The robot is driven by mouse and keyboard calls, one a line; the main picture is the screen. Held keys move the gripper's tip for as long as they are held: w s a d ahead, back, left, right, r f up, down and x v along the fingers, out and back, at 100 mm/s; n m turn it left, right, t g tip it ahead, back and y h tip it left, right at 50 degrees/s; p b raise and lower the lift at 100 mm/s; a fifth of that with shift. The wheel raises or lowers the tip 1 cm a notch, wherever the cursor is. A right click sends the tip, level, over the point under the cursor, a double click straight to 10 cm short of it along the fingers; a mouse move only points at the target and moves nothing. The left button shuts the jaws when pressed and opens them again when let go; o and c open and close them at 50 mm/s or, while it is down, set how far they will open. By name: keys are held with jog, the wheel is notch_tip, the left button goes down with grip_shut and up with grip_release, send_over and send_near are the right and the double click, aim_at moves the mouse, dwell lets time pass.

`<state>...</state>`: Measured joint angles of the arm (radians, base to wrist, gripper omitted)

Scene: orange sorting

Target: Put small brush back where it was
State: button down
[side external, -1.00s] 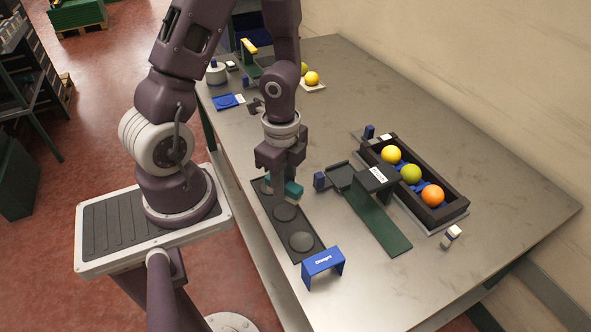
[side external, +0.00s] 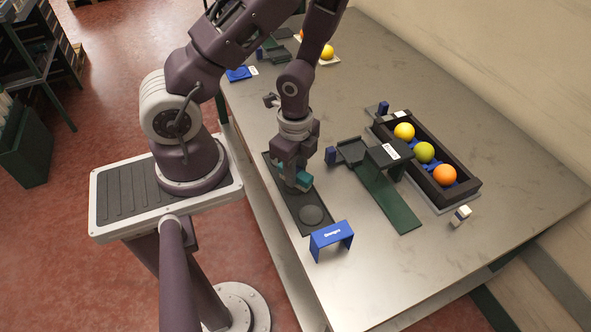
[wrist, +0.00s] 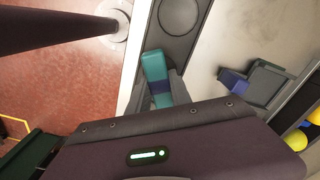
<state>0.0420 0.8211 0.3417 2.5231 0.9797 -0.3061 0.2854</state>
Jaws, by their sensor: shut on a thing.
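The small brush appears to be the teal-handled piece (side external: 303,180) held in my gripper (side external: 290,183). In the wrist view the teal piece (wrist: 155,68) lies between my fingers (wrist: 162,88). My gripper is shut on it, low over the middle of a long dark tray (side external: 321,229) with round pads. The near pad (side external: 311,215) is bare; the middle one is mostly hidden by the gripper. I cannot tell whether the brush touches the tray.
A blue arch sign (side external: 331,236) stands at the tray's near end. To the right are a green ramp (side external: 390,203) with a dark labelled bridge, and a black crate (side external: 460,193) holding yellow, green and orange balls. A small white block (side external: 460,215) stands near the crate.

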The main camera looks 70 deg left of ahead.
jog(key=shift+f, duration=0.65)
dwell(0.5)
jog(key=c, duration=1.1)
grip_release()
jog(key=shift+o, duration=0.4)
jog(key=o, duration=0.3)
jog(key=shift+o, duration=0.2)
jog(key=shift+d+r, duration=0.1)
jog(key=shift+r, duration=3.95)
